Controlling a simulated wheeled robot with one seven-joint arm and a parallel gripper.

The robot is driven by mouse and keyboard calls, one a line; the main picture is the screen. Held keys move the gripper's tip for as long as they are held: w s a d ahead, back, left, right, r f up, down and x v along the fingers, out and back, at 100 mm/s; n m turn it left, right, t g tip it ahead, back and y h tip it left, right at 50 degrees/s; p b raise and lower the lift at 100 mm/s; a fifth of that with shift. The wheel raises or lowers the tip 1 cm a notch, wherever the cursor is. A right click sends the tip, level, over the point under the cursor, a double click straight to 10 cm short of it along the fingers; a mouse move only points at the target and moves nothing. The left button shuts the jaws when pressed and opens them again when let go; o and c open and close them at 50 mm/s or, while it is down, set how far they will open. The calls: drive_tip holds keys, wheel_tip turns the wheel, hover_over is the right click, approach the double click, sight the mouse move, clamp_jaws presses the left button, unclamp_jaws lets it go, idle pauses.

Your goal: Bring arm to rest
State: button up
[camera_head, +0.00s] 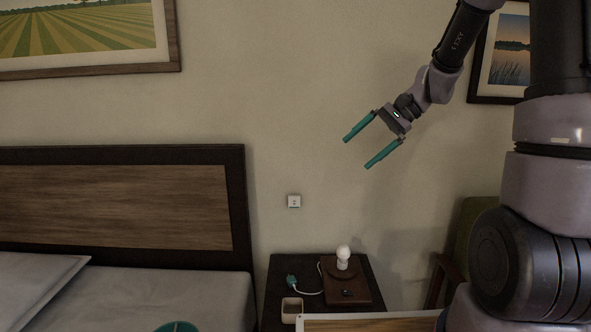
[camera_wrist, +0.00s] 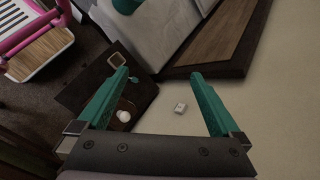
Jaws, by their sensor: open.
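My gripper (camera_head: 356,150) is raised in the air in front of the wall, above and to the right of the nightstand. Its two teal fingers are spread apart with nothing between them. In the wrist view the gripper (camera_wrist: 160,85) also shows open and empty, with the wall and a wall switch or socket (camera_wrist: 180,107) beyond the fingers. My arm reaches in from the upper right of the head view.
A dark nightstand (camera_head: 277,272) carries a lamp with a white bulb (camera_head: 343,253), a teal plug with white cord (camera_head: 292,281) and a small open box (camera_head: 292,308). A bed (camera_head: 180,295) stands left, a green chair (camera_head: 465,235) right. Framed pictures hang on the wall.

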drive_tip(key=s+d+r+n+t+h, duration=0.2)
drive_tip(key=s+r, duration=0.4)
drive_tip(key=s, duration=0.3)
drive_tip(key=s+d+r+n+t+h, duration=0.2)
drive_tip(key=s+d+r+t+h, duration=0.2)
drive_tip(key=s, duration=0.5)
wheel_tip(320, 180, up, 2)
drive_tip(key=shift+d+r+t+h, duration=0.1)
drive_tip(key=shift+d+t+h, duration=0.3)
drive_tip(key=shift+d+h, duration=0.35)
